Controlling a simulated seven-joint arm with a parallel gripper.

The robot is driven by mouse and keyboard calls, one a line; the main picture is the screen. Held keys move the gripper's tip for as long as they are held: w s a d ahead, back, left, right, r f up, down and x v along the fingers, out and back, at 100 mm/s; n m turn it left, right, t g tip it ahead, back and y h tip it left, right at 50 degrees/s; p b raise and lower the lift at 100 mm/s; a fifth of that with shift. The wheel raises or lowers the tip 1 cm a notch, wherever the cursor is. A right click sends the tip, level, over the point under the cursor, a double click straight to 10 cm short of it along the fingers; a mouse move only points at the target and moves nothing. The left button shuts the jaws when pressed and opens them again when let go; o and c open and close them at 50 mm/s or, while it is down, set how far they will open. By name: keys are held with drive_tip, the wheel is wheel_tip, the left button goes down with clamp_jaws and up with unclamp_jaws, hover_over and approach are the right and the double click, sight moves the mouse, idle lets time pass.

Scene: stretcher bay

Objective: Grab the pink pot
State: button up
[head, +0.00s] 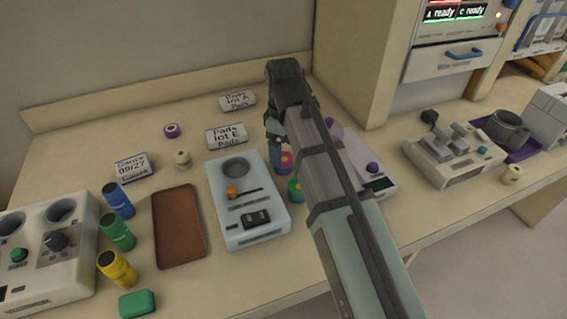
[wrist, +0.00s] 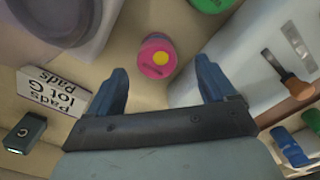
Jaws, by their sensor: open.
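The pink pot (wrist: 158,57) has a yellow dot on its top and stands on the bench. In the wrist view it is just beyond and between the open blue fingers of my gripper (wrist: 160,78), with nothing held. In the head view the pink pot (head: 287,161) is partly hidden beside the finger of my gripper (head: 277,160), which points down to the bench. The far finger is hidden there by my arm.
A green pot (head: 295,189) stands close to the pink pot, partly behind my arm. A pale device (head: 245,205) with an orange knob lies left; another (head: 372,175) with a purple knob lies right. A Pads lot G box (wrist: 50,92) is near the left finger.

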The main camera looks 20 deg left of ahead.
sight(284, 157)
drive_tip(key=shift+w+f, duration=0.2)
drive_tip(key=shift+f, duration=2.35)
drive_tip(key=shift+c, duration=0.4)
drive_tip(key=c, duration=1.1)
